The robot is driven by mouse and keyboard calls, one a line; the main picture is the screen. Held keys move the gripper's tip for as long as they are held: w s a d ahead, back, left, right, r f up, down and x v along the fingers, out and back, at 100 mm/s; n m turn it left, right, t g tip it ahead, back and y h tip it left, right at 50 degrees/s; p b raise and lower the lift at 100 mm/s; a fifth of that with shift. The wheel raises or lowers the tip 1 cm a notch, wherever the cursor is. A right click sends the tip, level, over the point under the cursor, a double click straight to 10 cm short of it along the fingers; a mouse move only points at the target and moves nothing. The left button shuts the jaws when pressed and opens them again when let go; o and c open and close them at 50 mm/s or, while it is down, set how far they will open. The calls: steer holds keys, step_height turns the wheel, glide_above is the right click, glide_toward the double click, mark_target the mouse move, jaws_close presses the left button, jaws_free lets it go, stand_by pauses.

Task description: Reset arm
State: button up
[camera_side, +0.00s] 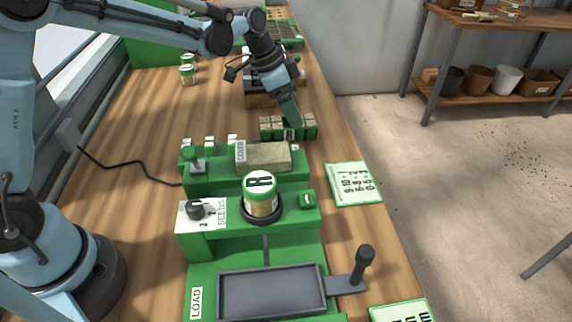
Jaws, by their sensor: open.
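My arm reaches in from the left, over the wooden table. My gripper (290,118) is at its end, pointing down at a row of small green and brown blocks (268,126) behind the seeder. Its jaws are open, and its tips are small in this view. I cannot tell whether they touch the blocks. The green tray seeder (196,250) stands in front, with a jar marked R (260,194) upright in its round holder, a knob (195,210) and a dark LOAD tray (270,292).
A lever with a black knob (365,254) sticks out at the seeder's right. A block marked COVER (265,156) and a joystick (190,155) stand behind the jar. A number card (354,183) lies near the table's right edge.

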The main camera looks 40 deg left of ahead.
steer(key=s+d+r, duration=0.5)
steer(key=d, duration=0.2)
step_height(320, 180, up, 12)
steer(key=s+d, duration=0.7)
steer(key=s, duration=0.1)
steer(key=shift+r, duration=0.35)
steer(key=shift+w+a, duration=0.1)
steer(key=shift+w, duration=0.05)
steer(key=w+a, duration=0.7)
steer(key=w, duration=0.1)
step_height(320, 180, down, 7)
steer(key=shift+w+a+f, duration=0.15)
steer(key=shift+f, duration=0.05)
